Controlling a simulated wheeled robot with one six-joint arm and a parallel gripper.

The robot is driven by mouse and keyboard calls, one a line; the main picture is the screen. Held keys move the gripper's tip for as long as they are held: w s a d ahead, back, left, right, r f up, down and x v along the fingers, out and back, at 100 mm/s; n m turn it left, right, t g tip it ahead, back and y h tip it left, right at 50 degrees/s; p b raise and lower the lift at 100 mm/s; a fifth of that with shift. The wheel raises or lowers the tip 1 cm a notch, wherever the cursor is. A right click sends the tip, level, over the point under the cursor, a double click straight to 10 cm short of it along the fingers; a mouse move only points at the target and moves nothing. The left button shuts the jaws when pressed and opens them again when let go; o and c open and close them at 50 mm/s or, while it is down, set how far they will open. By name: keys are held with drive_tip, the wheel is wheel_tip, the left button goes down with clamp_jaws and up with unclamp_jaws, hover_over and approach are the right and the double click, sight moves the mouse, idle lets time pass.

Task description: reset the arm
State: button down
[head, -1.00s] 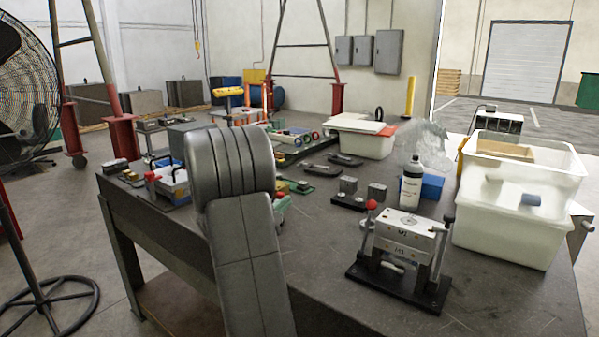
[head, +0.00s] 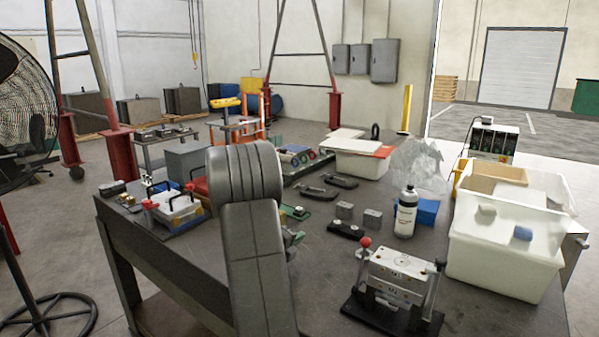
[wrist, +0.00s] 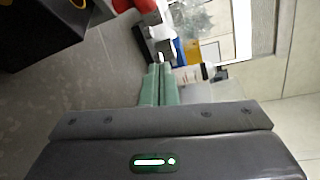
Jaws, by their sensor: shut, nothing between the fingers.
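My arm (head: 248,230) rises in the front middle of the head view, bent at a grey ribbed joint. My gripper (wrist: 160,72) shows in the wrist view with its two green fingers together and nothing between them. In the head view the gripper is mostly hidden behind my arm. The grey workbench (head: 315,270) lies beyond and below the arm.
A fixture with a red knob (head: 394,280) stands at the bench's front right. A white-topped fixture (head: 174,210) is left of my arm. Bare bench lies between.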

drive_tip(key=shift+s+d+f+b, duration=0.25)
drive_tip(key=shift+d+f+b, duration=0.3)
drive_tip(key=shift+d, duration=0.2)
drive_tip(key=shift+s+d, duration=0.15)
drive_tip(key=shift+d, duration=0.25)
drive_tip(key=shift+r, duration=0.1)
